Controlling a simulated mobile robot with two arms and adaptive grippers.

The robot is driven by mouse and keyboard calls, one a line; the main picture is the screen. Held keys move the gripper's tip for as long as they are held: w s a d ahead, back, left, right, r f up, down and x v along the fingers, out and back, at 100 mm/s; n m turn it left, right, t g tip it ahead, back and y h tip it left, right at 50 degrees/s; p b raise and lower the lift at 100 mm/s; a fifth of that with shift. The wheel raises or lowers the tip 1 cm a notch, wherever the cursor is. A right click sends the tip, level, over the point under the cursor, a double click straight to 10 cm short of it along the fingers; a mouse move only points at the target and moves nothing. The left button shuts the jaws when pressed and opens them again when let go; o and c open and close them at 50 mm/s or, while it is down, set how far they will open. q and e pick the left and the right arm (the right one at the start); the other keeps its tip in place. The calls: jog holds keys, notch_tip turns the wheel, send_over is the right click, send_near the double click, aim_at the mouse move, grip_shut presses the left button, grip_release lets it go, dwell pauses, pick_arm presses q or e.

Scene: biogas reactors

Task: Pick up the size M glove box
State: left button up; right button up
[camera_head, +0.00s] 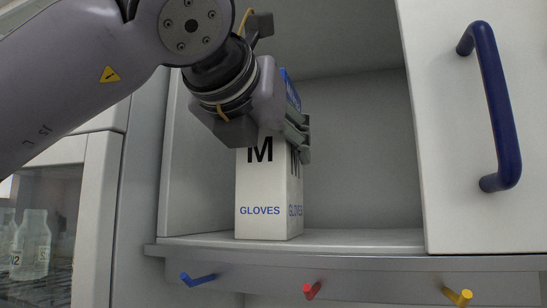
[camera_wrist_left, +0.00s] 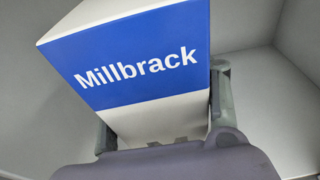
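The size M glove box (camera_head: 260,190) is white with a black M and blue "GLOVES" print. It stands upright on the cabinet shelf in the head view. Its blue "Millbrack" face (camera_wrist_left: 140,65) fills much of the left wrist view. My left gripper (camera_head: 297,135) is at the upper part of the box and covers some of it. In the left wrist view its two fingers (camera_wrist_left: 165,115) lie on either side of the box, close against it. Whether they press on it I cannot tell. My right gripper is in neither view.
The shelf (camera_head: 370,240) is bare to the right of the box. A cabinet door with a dark blue handle (camera_head: 497,110) is at the right. Blue, red (camera_head: 312,290) and yellow pegs stick out below the shelf. Bottles (camera_head: 32,245) stand behind glass at lower left.

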pick_arm(q)
jog(key=c, duration=1.1)
